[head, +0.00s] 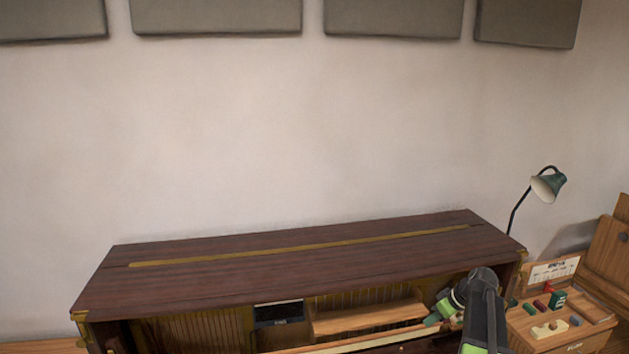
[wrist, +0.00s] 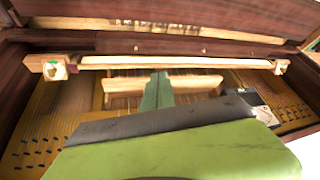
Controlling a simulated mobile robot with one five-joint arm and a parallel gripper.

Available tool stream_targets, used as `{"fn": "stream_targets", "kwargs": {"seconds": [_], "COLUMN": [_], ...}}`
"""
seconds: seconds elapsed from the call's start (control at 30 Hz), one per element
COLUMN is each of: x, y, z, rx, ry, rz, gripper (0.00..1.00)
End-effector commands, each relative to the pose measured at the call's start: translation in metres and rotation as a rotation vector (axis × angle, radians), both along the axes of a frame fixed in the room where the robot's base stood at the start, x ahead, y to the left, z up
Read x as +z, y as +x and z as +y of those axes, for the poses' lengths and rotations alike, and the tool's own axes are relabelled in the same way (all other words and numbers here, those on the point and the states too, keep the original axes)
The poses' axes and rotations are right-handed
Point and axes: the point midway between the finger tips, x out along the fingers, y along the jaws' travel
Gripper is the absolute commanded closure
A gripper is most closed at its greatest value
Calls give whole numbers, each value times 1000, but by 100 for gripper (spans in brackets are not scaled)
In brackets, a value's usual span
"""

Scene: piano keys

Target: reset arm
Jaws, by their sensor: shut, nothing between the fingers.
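My gripper (head: 440,308) is at the lower right in the head view, in front of the open front of the dark wooden piano (head: 300,262). In the wrist view my gripper (wrist: 157,90) is green and shut, with nothing between its fingers. It points toward the pale wooden rail (wrist: 175,62) that runs across the piano's inside. The piano's strings and pins (wrist: 35,130) show on both sides of the gripper. The keys cannot be made out in either view.
A wooden box (head: 590,338) with small coloured parts stands right of the piano, close to my arm. A green desk lamp (head: 548,187) rises behind it. Grey panels (head: 215,15) hang on the wall. The space above the piano is clear.

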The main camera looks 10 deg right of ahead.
Motion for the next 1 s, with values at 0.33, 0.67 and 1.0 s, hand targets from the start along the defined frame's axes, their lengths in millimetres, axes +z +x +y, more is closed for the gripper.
{"fn": "stream_targets", "kwargs": {"seconds": [0.33, 0.67, 1.0], "x": [-112, -132, -131], "y": [-53, -93, -92], "z": [280, 355, 354], "rx": [-198, -350, -350], "ry": [-78, -181, -178], "rz": [387, 460, 459], "gripper": [100, 100, 100]}}
